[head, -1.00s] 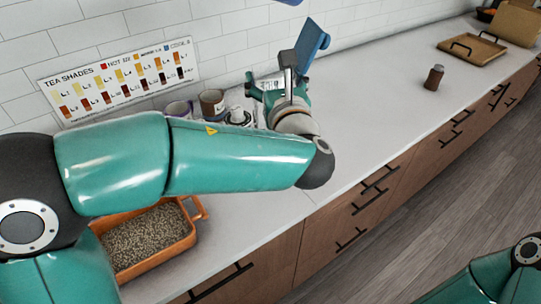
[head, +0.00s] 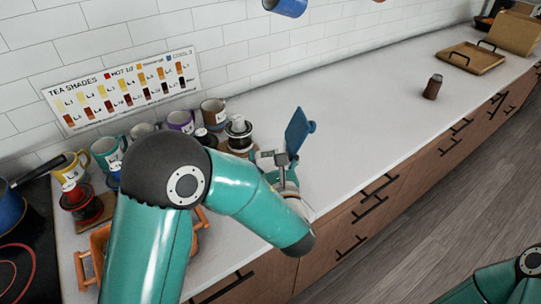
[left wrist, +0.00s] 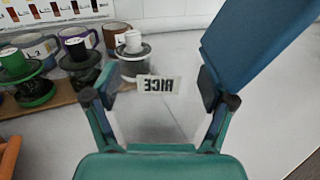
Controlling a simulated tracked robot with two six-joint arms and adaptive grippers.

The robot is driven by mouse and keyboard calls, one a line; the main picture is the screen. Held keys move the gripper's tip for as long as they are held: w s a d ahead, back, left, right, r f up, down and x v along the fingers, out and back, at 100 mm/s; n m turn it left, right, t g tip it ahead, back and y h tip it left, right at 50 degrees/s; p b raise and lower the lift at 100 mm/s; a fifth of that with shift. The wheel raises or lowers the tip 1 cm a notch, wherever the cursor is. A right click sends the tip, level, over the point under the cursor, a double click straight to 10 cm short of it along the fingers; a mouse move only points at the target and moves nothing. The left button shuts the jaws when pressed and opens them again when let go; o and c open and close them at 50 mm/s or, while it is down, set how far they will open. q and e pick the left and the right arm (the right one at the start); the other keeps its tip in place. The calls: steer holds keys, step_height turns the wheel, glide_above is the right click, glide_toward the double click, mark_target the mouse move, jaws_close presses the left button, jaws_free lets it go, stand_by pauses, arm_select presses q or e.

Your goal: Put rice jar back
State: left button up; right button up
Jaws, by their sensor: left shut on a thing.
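My left gripper (head: 284,158) is above the counter at mid-picture in the head view, with a blue paddle-like part standing up beside it. In the left wrist view its fingers (left wrist: 160,98) are spread around a see-through jar with a white RICE label (left wrist: 158,85), the rice jar. The label reads flipped in that view. The jar's outline is faint, and what it holds cannot be made out. In the head view the jar is mostly hidden by the gripper. My right gripper is out of view; only part of my right arm shows at the lower right.
Several mugs, such as a purple mug (head: 181,122), and drippers line the wall. A blue pan (head: 10,208) is on the stove at left. A brown jar (head: 432,87) and wooden tray (head: 472,58) stand farther right. The counter between is clear.

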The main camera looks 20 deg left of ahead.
arm_select(q)
steer(key=shift+f, duration=0.5)
steer(key=o, duration=1.7)
steer(key=shift+s+d, duration=0.2)
steer(key=shift+s, duration=0.05)
steer(key=shift+b+v, duration=1.6)
steer(key=shift+v, duration=4.1)
